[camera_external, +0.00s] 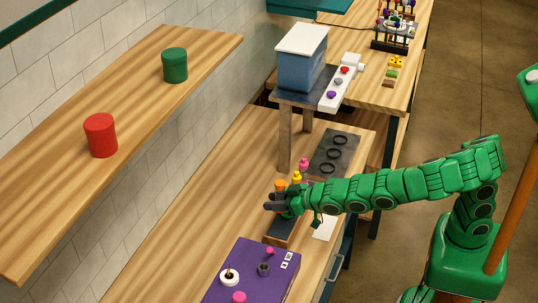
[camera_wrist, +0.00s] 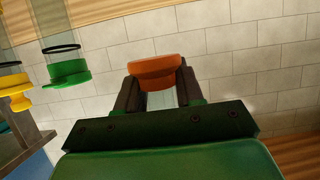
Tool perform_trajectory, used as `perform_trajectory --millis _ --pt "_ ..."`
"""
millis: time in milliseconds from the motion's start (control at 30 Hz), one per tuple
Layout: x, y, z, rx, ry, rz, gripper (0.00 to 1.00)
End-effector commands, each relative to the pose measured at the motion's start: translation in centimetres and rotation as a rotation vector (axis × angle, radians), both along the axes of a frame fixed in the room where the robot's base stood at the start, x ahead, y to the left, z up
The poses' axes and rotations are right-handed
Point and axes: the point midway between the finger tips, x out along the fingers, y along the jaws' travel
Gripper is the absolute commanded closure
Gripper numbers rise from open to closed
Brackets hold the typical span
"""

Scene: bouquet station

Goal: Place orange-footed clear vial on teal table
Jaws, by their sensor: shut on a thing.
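My gripper (camera_external: 276,203) is shut on the orange-footed clear vial (camera_external: 281,185), above the wooden counter. In the wrist view the vial's orange foot (camera_wrist: 155,70) shows just beyond the fingertips. Its clear body (camera_wrist: 161,99) runs between the two dark fingers (camera_wrist: 158,92); the rest is hidden by my gripper. A teal surface (camera_external: 310,5), probably the teal table, shows at the top edge of the outside view, far from my gripper and mostly cut off.
A green-footed vial (camera_wrist: 67,72) and a yellow-footed one (camera_wrist: 14,88) are close by. A dark rack (camera_external: 281,229) lies under my gripper. A purple board (camera_external: 250,257) is in front. A blue container (camera_external: 302,62) stands on a raised metal stand behind. A wooden shelf (camera_external: 135,95) overhangs left.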

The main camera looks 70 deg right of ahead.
Motion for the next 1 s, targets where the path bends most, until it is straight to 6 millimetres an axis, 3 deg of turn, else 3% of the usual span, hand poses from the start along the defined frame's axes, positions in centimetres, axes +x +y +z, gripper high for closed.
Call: perform_trajectory --millis 467,1000 --pt "0.0 -0.2 0.0 -0.001 -0.008 -0.003 1.0" --pt "-0.1 -0.2 -5.6 -0.002 -0.006 -0.001 1.0"
